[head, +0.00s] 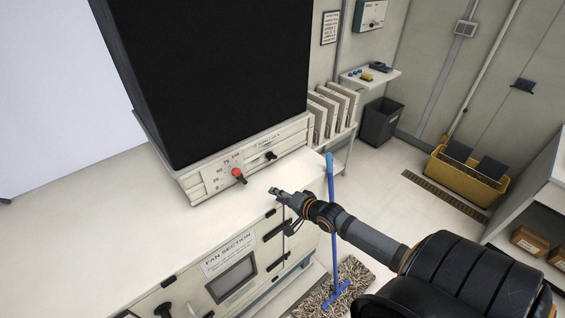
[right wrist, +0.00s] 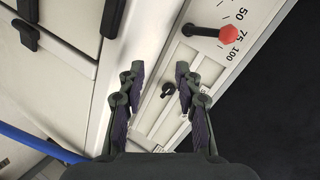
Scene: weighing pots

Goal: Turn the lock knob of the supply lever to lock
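The panel (head: 213,179) on the front of the white bench unit carries a printed scale and a lever with a red knob (head: 237,172). The red knob (right wrist: 228,32) sits near the 75 and 100 marks in the right wrist view. A small black knob (head: 270,155) is on the same panel, to the right; it also shows in the right wrist view (right wrist: 168,89). I cannot read a lock label. My right gripper (head: 275,191) is in front of the panel, over the bench edge. In the right wrist view its fingers (right wrist: 156,73) are apart and empty, with the black knob showing between them.
A tall black housing (head: 210,70) rises behind the panel. Below the bench edge are black handles and a door marked FAN SECTION (head: 228,253). A blue-handled mop (head: 331,200) stands right of the bench. A yellow bucket (head: 462,178) is farther off.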

